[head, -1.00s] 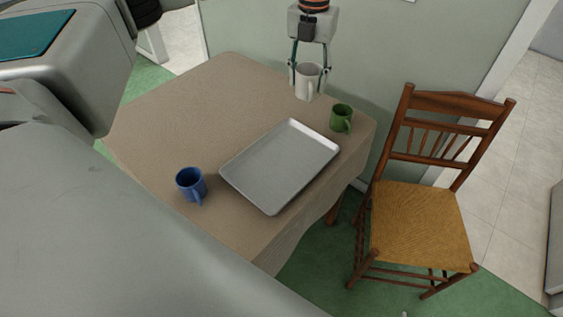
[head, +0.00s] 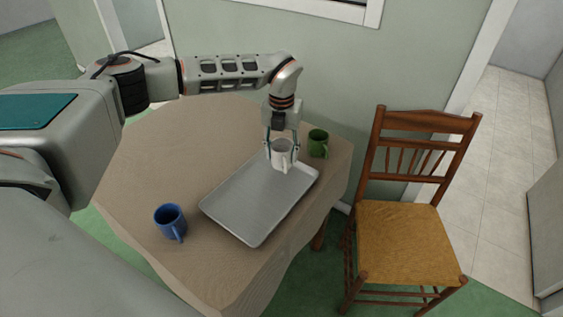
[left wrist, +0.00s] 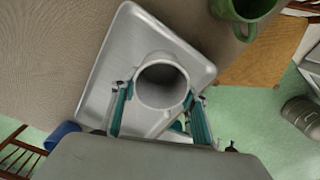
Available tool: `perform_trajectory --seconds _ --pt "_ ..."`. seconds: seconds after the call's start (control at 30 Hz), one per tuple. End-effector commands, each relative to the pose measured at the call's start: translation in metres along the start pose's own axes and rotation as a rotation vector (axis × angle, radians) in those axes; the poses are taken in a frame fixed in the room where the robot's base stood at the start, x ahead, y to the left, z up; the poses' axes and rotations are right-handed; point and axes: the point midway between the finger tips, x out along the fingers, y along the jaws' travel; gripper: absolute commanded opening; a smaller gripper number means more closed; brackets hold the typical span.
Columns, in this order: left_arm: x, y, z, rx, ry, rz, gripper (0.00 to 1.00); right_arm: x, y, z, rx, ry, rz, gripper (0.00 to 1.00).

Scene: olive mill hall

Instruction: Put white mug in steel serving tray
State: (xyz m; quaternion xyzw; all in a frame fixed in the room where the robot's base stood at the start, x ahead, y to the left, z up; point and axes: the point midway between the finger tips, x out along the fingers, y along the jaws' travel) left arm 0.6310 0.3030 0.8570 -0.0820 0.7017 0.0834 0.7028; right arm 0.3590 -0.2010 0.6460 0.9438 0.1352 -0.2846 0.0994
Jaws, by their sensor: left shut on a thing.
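The white mug (head: 283,156) is upright between the fingers of my left gripper (head: 282,150), which is shut on it. The mug is over the far end of the steel serving tray (head: 250,205). I cannot tell whether its base touches the tray floor. In the left wrist view the mug (left wrist: 162,84) shows from above, with the fingers of my left gripper (left wrist: 158,108) on either side and the tray (left wrist: 125,45) behind it. My right gripper is not in view.
A green mug (head: 318,144) stands just beyond the tray's far right corner, close to the held mug. A blue mug (head: 170,222) stands left of the tray. The table's cloth (head: 165,150) is bare on the left. A wooden chair (head: 410,245) stands at the right.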

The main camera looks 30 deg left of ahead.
Motion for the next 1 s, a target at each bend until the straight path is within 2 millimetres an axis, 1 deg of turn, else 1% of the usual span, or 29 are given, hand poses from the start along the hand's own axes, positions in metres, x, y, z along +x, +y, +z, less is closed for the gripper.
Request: perform_trajectory --seconds 0.3,0.7,0.73,0.8,1.0 --pt "0.039 -0.001 -0.001 -0.001 0.003 0.0 0.18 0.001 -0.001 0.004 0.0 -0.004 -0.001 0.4" --pt "0.044 0.0 0.0 0.0 0.001 0.0 0.18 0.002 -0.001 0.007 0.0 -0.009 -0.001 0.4" --pt "0.045 0.0 -0.001 0.0 0.001 0.0 0.47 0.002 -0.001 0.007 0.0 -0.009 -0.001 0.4" --pt "0.045 0.0 -0.001 0.0 0.001 0.0 0.61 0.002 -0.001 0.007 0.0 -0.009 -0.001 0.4" --pt "0.044 0.0 -0.001 0.0 0.001 0.0 0.61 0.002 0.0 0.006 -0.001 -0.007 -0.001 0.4"
